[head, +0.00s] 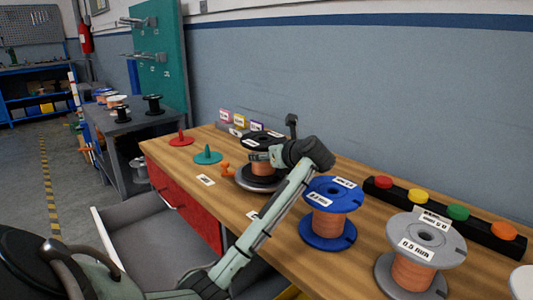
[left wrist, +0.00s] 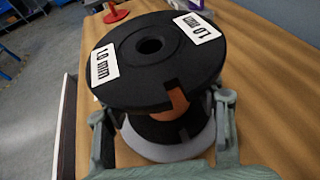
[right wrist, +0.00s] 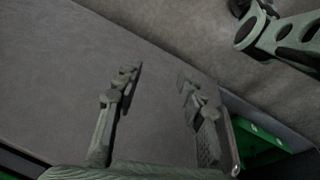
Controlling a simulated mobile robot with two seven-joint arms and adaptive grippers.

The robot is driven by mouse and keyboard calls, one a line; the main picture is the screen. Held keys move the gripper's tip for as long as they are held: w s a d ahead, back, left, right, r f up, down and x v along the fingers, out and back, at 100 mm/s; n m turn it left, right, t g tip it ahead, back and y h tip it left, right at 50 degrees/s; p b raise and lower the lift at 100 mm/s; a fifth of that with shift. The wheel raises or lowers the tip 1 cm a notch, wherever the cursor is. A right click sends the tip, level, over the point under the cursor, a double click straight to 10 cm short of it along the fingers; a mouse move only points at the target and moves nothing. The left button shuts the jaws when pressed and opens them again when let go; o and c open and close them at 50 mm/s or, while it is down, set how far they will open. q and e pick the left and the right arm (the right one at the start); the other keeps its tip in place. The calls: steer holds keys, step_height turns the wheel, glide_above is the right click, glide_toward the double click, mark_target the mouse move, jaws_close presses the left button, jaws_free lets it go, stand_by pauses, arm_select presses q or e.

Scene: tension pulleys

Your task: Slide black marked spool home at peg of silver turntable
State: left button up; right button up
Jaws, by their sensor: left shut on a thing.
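The black spool (head: 262,140) with copper wire and white 1.0 mm labels is upright at the silver turntable (head: 256,185). My left gripper (head: 270,156) is shut on it from the right side. In the left wrist view the spool (left wrist: 135,62) has a finger on either side of it, and the pale turntable disc (left wrist: 165,151) shows under its lower flange. The spool's centre hole looks dark and the peg is hidden. I cannot tell whether the lower flange touches the disc. My right gripper (right wrist: 158,76) is open and empty, over a plain grey surface.
A blue spool (head: 328,212) and a grey 0.5 mm spool (head: 411,252) stand to the right on the wooden bench. Behind them is a black bar with coloured buttons (head: 420,202).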

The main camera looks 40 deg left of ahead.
arm_select(q)
steer(key=shift+f, duration=0.35)
stand_by(0.4)
steer(key=o, duration=1.8)
steer(key=shift+o, duration=0.2)
steer(key=shift+r, duration=0.1)
steer(key=v, duration=1.2)
steer(key=shift+a, duration=0.1)
steer(key=x, duration=1.1)
steer(key=shift+w+a, duration=0.1)
steer(key=shift+a, duration=0.25)
